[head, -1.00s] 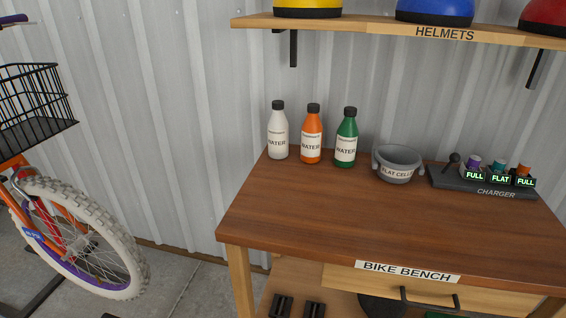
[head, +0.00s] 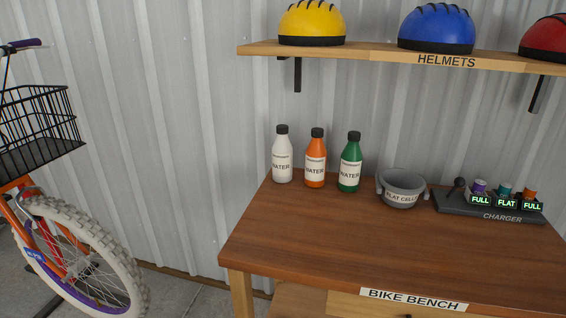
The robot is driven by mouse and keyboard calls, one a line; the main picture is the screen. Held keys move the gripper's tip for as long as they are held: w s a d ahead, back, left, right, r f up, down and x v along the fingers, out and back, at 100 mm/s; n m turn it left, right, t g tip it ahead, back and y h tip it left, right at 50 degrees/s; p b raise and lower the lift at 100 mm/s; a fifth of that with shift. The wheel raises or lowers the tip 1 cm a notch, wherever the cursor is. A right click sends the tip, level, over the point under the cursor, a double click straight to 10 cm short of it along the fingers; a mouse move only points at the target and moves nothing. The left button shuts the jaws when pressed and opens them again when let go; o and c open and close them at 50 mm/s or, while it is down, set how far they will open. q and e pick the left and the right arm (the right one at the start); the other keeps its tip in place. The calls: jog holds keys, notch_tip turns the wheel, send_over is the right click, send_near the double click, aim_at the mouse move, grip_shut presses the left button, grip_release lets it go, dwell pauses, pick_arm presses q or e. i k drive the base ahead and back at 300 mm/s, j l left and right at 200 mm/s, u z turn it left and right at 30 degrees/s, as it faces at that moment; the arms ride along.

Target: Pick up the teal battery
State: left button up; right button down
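The teal battery (head: 504,191) stands in the middle slot of the dark charger (head: 470,205) at the right end of the bench. The sign in front of it reads FLAT. A purple battery (head: 480,186) stands on its left and an orange battery (head: 529,194) on its right, each behind a FULL sign. Neither of my grippers shows in the head view.
A grey bowl (head: 402,184) labelled FLAT CELLS stands left of the charger. White, orange and green water bottles (head: 349,163) stand further left. The front of the wooden bench (head: 330,245) is clear. A helmet shelf (head: 365,54) overhangs the back. A bike (head: 75,250) stands at left.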

aim_at(504, 189)
jog(key=z, duration=1.4)
